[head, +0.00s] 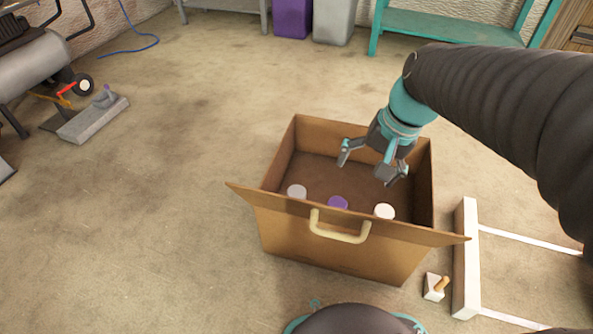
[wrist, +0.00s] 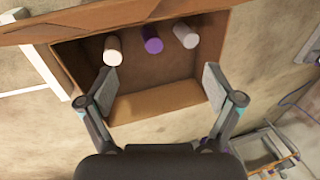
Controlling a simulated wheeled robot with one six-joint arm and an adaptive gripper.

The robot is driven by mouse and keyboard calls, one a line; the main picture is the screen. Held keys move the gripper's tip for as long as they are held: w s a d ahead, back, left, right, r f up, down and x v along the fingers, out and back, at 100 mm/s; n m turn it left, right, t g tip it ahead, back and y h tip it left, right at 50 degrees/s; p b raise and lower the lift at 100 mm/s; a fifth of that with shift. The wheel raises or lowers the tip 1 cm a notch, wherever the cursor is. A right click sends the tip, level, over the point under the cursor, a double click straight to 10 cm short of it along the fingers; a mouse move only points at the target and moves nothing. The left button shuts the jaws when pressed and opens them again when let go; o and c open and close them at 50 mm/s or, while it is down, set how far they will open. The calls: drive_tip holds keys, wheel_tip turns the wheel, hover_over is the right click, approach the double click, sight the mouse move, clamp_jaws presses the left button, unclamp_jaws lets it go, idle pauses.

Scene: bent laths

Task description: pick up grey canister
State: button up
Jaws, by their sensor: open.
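The grey canister (head: 297,191) stands at the left of a row of three in a brown open box (head: 285,232), near its front wall. In the wrist view the grey canister (wrist: 185,35) is the rightmost of the row. My gripper (head: 368,167) is open and empty, over the back right part of the box. In the wrist view its spread fingers (wrist: 160,82) lie below the row, apart from all the canisters. The front wall hides the lower parts of the canisters in the head view.
A purple canister (head: 338,203) and a white one (head: 384,211) stand beside the grey one. The box's front wall has a cream handle (head: 340,228) and flared upper edges. A white frame (head: 466,262) lies to the right.

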drive_tip(key=w+a+f+m+g+y, duration=0.2)
drive_tip(key=w+f+m+g+y, duration=0.25)
drive_tip(key=w+f, duration=0.65)
drive_tip(key=m+y+p, duration=0.2)
drive_tip(key=m+y, duration=0.3)
drive_tip(key=m, duration=0.2)
approach(300, 191)
drive_tip(key=x, duration=0.4)
drive_tip(key=b+x, duration=0.1)
drive_tip(key=shift+w+a+f, duration=0.25)
drive_tip(key=shift+a+f, duration=0.05)
drive_tip(key=shift+f, duration=0.1)
drive_tip(key=shift+s+r+b+x, duration=0.1)
drive_tip(key=shift+s+b+x, duration=0.1)
drive_tip(key=shift+x, duration=1.15)
drive_tip(key=shift+s+r+b+x, duration=0.1)
drive_tip(key=shift+r+b+x, duration=0.1)
drive_tip(key=shift+x, duration=1.15)
clamp_jaws()
